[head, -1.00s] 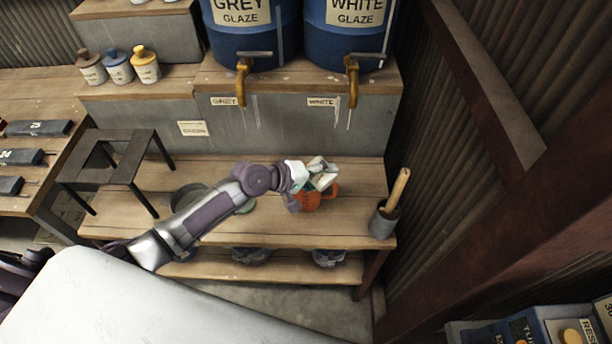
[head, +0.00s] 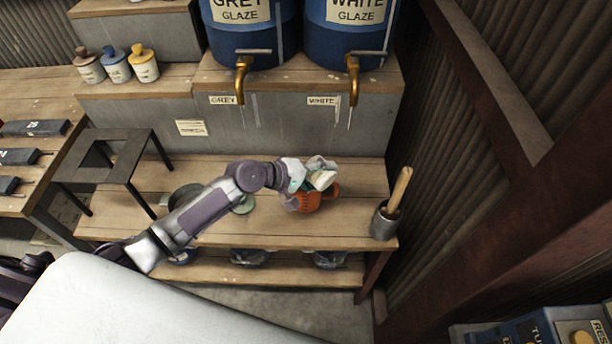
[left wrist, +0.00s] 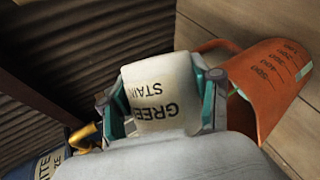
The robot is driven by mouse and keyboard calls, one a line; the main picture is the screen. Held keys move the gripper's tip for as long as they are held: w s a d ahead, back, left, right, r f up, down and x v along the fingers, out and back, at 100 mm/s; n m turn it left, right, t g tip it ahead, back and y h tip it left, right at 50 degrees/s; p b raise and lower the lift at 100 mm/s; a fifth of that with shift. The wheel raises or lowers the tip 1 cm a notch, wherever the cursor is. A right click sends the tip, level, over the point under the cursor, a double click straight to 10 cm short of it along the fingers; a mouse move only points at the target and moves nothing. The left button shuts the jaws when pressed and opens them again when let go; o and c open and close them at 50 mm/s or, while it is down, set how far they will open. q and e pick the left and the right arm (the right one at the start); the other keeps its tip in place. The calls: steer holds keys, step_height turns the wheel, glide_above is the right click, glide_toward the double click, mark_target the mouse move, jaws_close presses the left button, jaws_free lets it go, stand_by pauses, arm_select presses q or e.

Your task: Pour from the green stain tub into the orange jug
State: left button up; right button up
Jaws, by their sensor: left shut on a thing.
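The green stain tub (left wrist: 160,92) is white with the lettering "GREEN STAIN" and fills the middle of the left wrist view. My left gripper (left wrist: 163,108) is shut on it, one finger on each side. In the head view the left gripper (head: 312,178) holds the tub (head: 322,180) above the orange jug (head: 308,201), and the tub looks tilted. The jug stands on the wooden bench and is partly hidden by the gripper. In the left wrist view the jug (left wrist: 275,85) is beside the tub, with dark volume marks. I cannot see anything flowing. My right gripper is not in view.
A grey pot with a wooden-handled tool (head: 386,218) stands at the bench's right end. A green disc (head: 243,205) lies left of the jug. Blue glaze drums (head: 250,45) with taps stand behind. A black stool frame (head: 118,160) is at the left.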

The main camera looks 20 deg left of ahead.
arm_select(q)
steer(key=shift+a+f+b, duration=0.1)
steer(key=shift+f+b, duration=0.05)
steer(key=shift+b, duration=0.55)
steer(key=shift+w+n+h, duration=0.1)
steer(key=shift+n+h, duration=0.2)
steer(key=shift+b, duration=0.35)
steer(key=shift+a+n+h+b, duration=0.15)
steer(key=shift+n+h+b, duration=0.15)
steer(key=shift+b, duration=0.35)
steer(key=shift+g, duration=0.3)
stand_by(0.4)
